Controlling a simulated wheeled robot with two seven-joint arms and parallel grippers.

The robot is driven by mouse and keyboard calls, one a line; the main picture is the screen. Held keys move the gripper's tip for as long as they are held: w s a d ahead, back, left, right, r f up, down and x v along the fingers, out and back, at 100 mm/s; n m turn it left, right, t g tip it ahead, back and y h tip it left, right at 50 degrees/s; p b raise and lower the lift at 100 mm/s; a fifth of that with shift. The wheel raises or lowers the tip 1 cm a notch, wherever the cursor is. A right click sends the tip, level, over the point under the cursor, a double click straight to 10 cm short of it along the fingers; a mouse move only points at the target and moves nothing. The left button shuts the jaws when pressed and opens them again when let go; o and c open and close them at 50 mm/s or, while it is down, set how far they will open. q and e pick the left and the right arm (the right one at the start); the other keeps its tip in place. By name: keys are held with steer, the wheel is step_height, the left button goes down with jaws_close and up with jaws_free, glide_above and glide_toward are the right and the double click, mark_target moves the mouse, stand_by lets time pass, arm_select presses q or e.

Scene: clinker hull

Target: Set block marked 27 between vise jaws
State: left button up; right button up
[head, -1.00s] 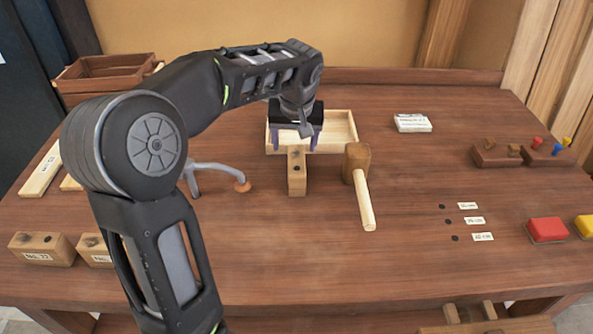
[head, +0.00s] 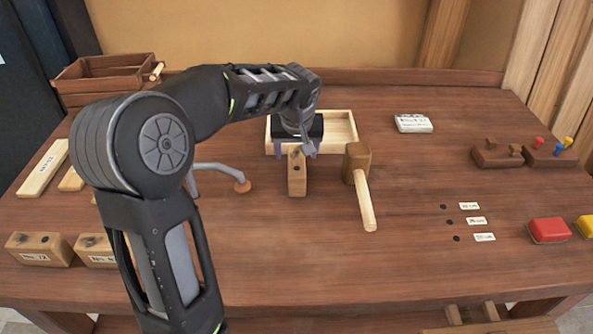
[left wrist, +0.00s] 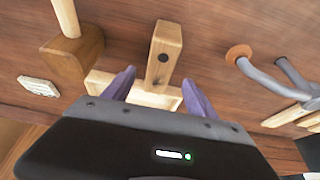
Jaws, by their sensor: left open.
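A wooden block (head: 297,178) with a dark hole in its top lies in the middle of the table, its long side toward me. No number shows on it; it also shows in the left wrist view (left wrist: 164,50). My left gripper (head: 296,150) is open, with its purple fingers on either side of the block's far end, apart from it in the left wrist view (left wrist: 159,77). Two labelled blocks stand at the front left, one (head: 38,250) with a number I cannot read surely. Wooden jaws (head: 470,312), possibly the vise, show at the bottom right edge. My right gripper is not in view.
A pale tray (head: 345,128) lies behind the block. A mallet (head: 360,180) is close on its right, a grey bent-legged tool (head: 215,168) on its left. Red (head: 548,230) and yellow pieces sit at the right. The front middle of the table is clear.

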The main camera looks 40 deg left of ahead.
mark_target(297, 159)
arm_select(q)
steer(key=shift+b+x, duration=0.75)
steer(key=shift+x, duration=1.9)
steer(key=shift+w+r, duration=0.1)
steer(key=shift+c, duration=0.5)
jaws_close()
